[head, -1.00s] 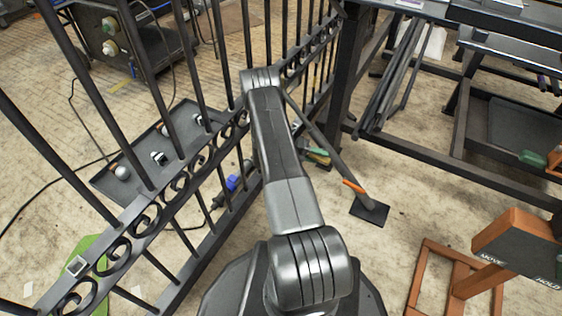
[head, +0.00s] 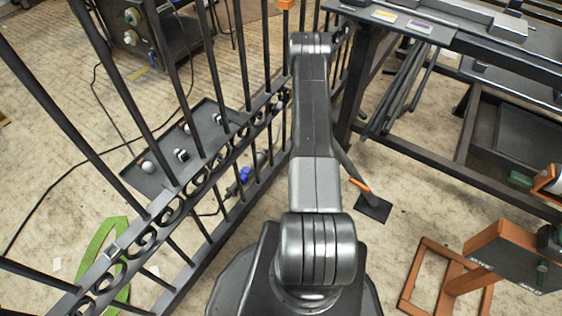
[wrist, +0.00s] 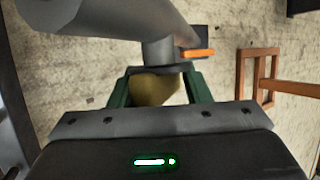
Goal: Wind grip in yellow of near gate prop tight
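The near gate prop is a dark slanting strut with an orange lever (head: 359,185) and a square foot plate (head: 373,208) on the floor, right of the gate (head: 185,205). In the wrist view its grey tube and orange lever (wrist: 197,53) show beyond my gripper. The rounded yellow grip (wrist: 156,91) lies between the green fingers of my gripper (wrist: 158,88). The fingers are wide apart, one on each side of it; I cannot tell whether they press on it. In the head view my arm hides the gripper and the grip.
A dark steel rack (head: 425,165) stands at the right. An orange frame (head: 440,280) and a dark sign box (head: 515,260) are at the lower right. A tray (head: 150,175) and a green ring (head: 95,250) lie beyond the gate. Floor around the foot plate is clear.

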